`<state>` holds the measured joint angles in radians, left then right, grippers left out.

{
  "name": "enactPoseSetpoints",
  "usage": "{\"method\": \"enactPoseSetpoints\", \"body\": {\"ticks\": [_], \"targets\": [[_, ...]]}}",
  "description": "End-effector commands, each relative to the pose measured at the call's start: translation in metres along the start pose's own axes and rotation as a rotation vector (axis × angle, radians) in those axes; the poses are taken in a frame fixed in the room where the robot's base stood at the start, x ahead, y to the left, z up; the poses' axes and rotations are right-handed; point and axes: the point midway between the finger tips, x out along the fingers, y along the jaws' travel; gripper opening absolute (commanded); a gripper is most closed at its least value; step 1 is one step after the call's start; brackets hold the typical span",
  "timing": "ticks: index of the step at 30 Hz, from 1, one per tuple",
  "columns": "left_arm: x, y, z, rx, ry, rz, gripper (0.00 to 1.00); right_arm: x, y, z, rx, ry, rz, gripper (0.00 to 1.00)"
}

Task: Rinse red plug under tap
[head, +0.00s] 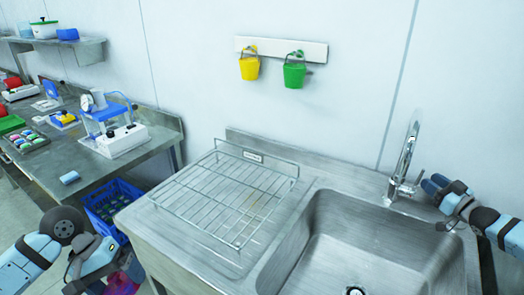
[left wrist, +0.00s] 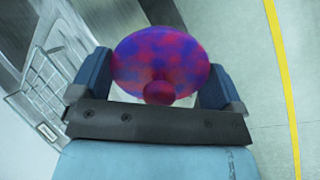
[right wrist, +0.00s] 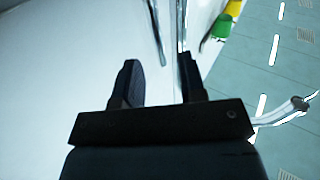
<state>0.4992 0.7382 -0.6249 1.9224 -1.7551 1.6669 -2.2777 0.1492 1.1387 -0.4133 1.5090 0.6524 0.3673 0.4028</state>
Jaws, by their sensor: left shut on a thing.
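The red plug (left wrist: 170,62) is a round disc with a knob, mottled with blue and purple patches. My left gripper (left wrist: 165,88) is shut on it. In the head view the plug (head: 122,284) shows as a small magenta patch at the bottom left, left of the sink unit and mostly hidden by my left arm. The steel tap (head: 404,165) stands at the back right of the sink basin (head: 345,235); I see no water running. My right gripper (head: 432,187) is just right of the tap's base. Its fingers are apart and empty in the right wrist view (right wrist: 162,82).
A wire rack (head: 225,195) lies on the drainboard left of the basin. A blue crate (head: 105,200) stands below the left bench. A yellow bucket (head: 249,68) and a green bucket (head: 294,75) hang on the wall. The space above the basin is clear.

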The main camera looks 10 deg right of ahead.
Motion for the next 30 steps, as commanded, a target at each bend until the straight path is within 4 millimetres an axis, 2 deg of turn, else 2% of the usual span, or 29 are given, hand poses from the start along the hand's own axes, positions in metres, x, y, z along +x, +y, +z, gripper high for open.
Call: {"method": "enactPoseSetpoints", "body": {"ticks": [1,3,12,26,30], "targets": [[-0.013,0.006,0.003,0.000,0.000,0.000,0.71,-0.009,0.000,-0.004,0.001,-0.006,0.000,0.38],[-0.020,0.010,0.005,0.000,0.000,0.000,0.71,-0.019,0.000,-0.004,0.002,-0.006,0.000,0.38],[-0.043,0.021,0.011,0.000,0.000,0.000,0.71,-0.052,0.000,-0.003,0.001,-0.002,0.000,0.38],[-0.045,0.022,0.011,0.000,0.000,0.000,0.71,-0.058,0.000,0.000,0.000,0.000,0.000,0.38],[-0.061,0.030,0.015,0.000,0.000,0.000,0.71,-0.057,0.000,-0.018,0.000,-0.002,-0.001,0.38]]}}
